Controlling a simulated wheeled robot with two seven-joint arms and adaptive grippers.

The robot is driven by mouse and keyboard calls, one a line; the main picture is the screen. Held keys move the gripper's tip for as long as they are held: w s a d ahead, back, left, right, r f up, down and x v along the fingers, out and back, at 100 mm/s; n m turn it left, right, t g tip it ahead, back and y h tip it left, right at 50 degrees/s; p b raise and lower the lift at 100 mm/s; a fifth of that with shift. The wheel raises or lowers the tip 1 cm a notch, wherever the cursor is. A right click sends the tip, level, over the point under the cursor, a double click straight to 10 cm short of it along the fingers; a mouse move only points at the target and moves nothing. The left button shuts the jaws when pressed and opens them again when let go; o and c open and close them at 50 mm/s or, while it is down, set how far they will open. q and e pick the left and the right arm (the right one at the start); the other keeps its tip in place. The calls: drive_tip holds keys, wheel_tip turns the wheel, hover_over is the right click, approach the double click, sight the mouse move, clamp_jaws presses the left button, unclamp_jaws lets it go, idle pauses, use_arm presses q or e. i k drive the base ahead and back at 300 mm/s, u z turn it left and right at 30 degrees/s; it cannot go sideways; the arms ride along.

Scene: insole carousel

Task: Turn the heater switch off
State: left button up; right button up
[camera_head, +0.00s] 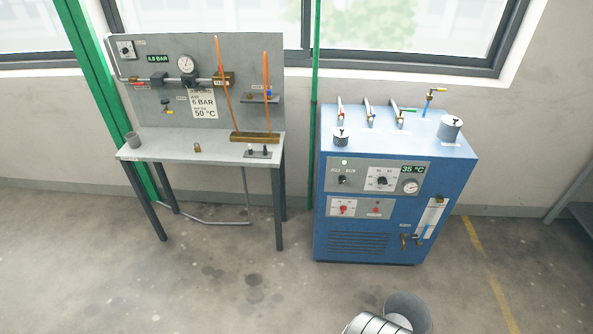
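The blue heater cabinet (375,242) stands at the right against the wall. Its upper grey panel has a lit green lamp (344,162), a small black knob switch (342,179), a larger round dial (382,181), a gauge (410,187) and a green display (413,170) reading 35 °C. The lower panel has a red rotary switch (343,209) and a small red button (376,210). The labels are too small to read, so I cannot tell which control is the heater switch. Neither gripper is in view.
A grey workbench (165,147) with a gauge board stands at the left. Levers (370,112) and two lidded canisters (450,128) are on the cabinet top. The floor before the cabinet is otherwise clear.

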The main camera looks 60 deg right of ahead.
sight(342, 179)
drive_tip(key=z, duration=0.2)
drive_tip(key=i, duration=1.05)
drive_tip(key=z, duration=0.4)
